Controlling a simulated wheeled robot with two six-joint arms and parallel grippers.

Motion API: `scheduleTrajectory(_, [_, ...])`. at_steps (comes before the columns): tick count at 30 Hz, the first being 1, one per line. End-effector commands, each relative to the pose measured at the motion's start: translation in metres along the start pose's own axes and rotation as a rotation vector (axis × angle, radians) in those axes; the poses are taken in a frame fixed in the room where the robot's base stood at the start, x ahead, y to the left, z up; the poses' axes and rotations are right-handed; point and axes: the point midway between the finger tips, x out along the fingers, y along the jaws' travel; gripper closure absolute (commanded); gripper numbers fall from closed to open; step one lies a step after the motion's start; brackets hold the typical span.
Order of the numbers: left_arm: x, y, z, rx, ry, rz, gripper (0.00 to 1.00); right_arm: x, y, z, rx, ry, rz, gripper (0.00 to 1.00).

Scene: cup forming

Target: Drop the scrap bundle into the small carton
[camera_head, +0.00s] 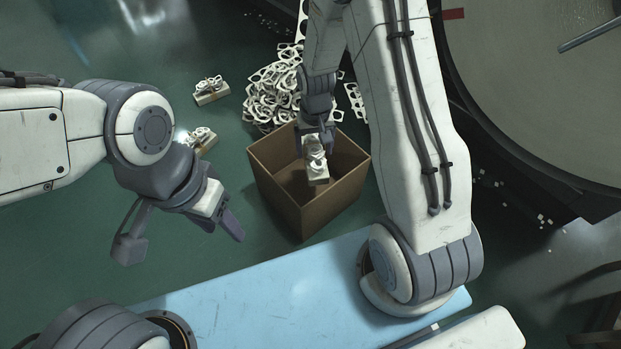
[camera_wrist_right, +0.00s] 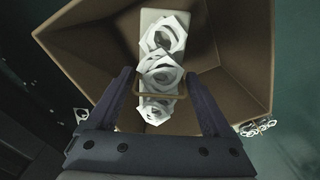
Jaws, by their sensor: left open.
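The small carton (camera_head: 300,207) is an open brown box on the green floor, and its walls fill much of the right wrist view (camera_wrist_right: 236,45). The scrap bundle (camera_head: 318,170) is a pale block with white ring-like scraps. It also shows in the right wrist view (camera_wrist_right: 162,45), between my fingers, with a thin brown strap across it. My right gripper (camera_head: 318,135) is shut on the bundle, which hangs within the carton's opening in the picture; its exact height is unclear. My left gripper (camera_head: 185,238) is open and empty, left of the carton.
A heap of white scrap (camera_head: 272,95) lies behind the carton. Two similar bundles lie on the floor to the left, one farther back (camera_head: 211,92) and one nearer (camera_head: 202,137). A large round grey machine (camera_head: 540,90) stands at the right. A light blue surface (camera_head: 260,285) is in front.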

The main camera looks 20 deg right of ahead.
Motion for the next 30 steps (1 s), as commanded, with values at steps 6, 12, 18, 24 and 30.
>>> scheduleTrajectory(6, [0.000, 0.000, 0.000, 0.000, 0.000, 0.000, 0.50, 0.000, 0.000, 0.000, 0.000, 0.000, 0.000, 0.00])
scheduleTrajectory(12, [-0.006, 0.000, 0.000, 0.000, 0.000, 0.000, 0.50, -0.007, 0.000, 0.000, 0.000, 0.000, 0.000, 0.00])
scheduleTrajectory(18, [-0.026, 0.002, -0.001, 0.000, 0.000, 0.000, 0.50, -0.035, 0.000, 0.000, 0.000, 0.002, 0.000, 0.00])
scheduleTrajectory(24, [-0.054, 0.004, -0.003, 0.000, 0.000, 0.000, 0.50, -0.076, 0.000, -0.001, 0.000, 0.002, 0.000, 0.00])
scheduleTrajectory(30, [-0.070, 0.005, -0.004, 0.000, 0.000, 0.000, 0.50, -0.103, 0.000, 0.000, 0.000, 0.001, 0.000, 0.00])
